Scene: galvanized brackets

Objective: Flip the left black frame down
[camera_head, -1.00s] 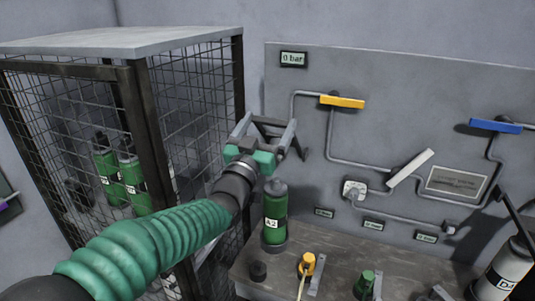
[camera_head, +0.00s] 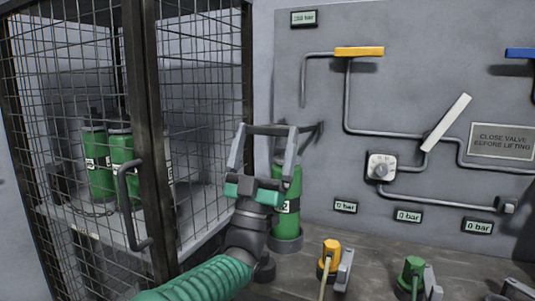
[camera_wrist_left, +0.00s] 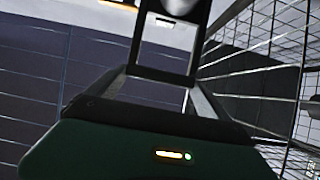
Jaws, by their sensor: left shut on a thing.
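The left black frame (camera_head: 315,130) is a dark bracket on the wall panel, by the top of a green bottle (camera_head: 289,190). My left gripper (camera_head: 264,137) stands in front of that bottle, fingers pointing up, and is shut on the frame's dark bar between the fingertips. My gripper covers part of the frame and bottle. In the left wrist view, a dark bar (camera_wrist_left: 160,76) crosses between the fingers above my green gripper body. My right gripper is not in view.
A mesh cage (camera_head: 135,150) with a handle and green bottles inside stands close on the left. The grey panel (camera_head: 400,90) carries pipes, a yellow lever (camera_head: 359,51) and a white lever (camera_head: 446,122). Yellow and green fittings stand on the bench (camera_head: 375,255).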

